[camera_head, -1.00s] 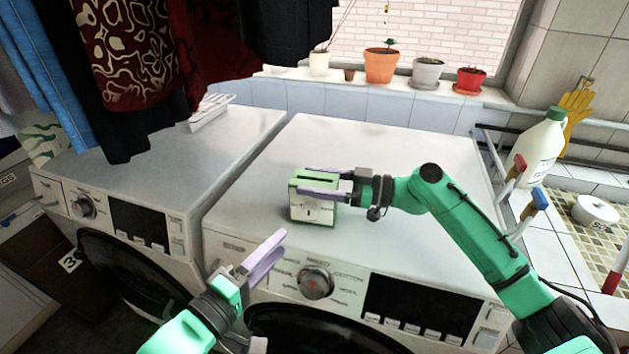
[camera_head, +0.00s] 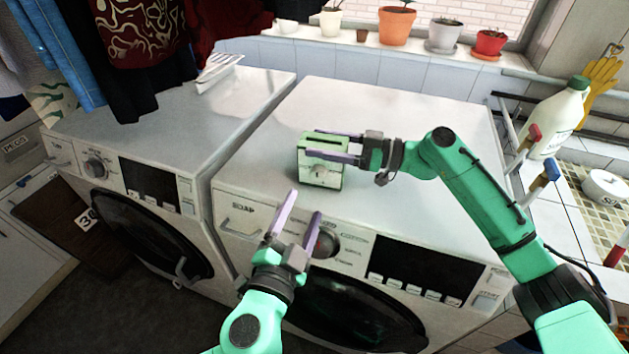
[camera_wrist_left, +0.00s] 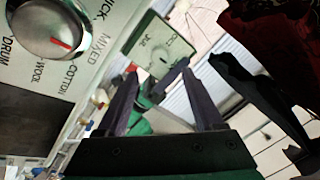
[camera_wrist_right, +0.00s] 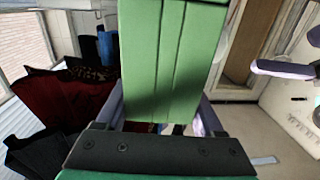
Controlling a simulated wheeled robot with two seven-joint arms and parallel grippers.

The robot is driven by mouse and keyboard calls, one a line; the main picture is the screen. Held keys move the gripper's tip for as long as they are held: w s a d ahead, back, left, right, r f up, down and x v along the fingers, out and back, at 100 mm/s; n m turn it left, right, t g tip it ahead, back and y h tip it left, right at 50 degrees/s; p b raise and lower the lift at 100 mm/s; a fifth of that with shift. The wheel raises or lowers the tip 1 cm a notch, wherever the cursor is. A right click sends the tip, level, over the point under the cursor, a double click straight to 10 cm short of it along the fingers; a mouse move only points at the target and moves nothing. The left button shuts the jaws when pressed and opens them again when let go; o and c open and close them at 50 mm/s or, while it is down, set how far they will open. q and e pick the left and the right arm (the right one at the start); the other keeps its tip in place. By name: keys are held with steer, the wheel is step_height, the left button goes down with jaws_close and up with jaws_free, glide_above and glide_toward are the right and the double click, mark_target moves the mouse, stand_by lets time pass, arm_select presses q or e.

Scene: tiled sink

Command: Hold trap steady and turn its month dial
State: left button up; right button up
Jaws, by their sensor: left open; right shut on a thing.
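The trap (camera_head: 312,176) is a small green box with a pale front face and a round month dial (camera_head: 318,172). It stands upright on the right washing machine, near its front edge. My right gripper (camera_head: 312,145) is shut on its upper body from the right; the green body (camera_wrist_right: 172,60) fills the middle of the right wrist view. My left gripper (camera_head: 305,203) is open and empty, in front of and below the trap, apart from it. In the left wrist view the trap's face (camera_wrist_left: 158,60) shows beyond my fingers, with "OCT" and "JUL" legible; the dial's exact setting is unclear.
The right washing machine (camera_head: 420,125) has a knob (camera_head: 324,243) just beside my left fingers. Its top is clear around the trap. Hanging clothes (camera_head: 140,70) are at the upper left, pots (camera_head: 397,26) line the sill, and a white jug (camera_head: 555,120) stands at the right.

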mark_target(317, 177)
arm_select(q)
steer(key=x, duration=0.8)
steer(key=shift+w, duration=0.2)
jaws_close()
steer(key=shift+m, duration=0.3)
steer(key=m, duration=0.8)
steer(key=shift+m, duration=0.4)
steer(key=m, duration=0.4)
steer(key=shift+d+r, duration=0.1)
steer(key=shift+s+m+y, duration=0.1)
steer(key=shift+m+y, duration=0.3)
steer(key=shift+m, duration=1.6)
arm_select(e)
steer(key=shift+w, duration=0.1)
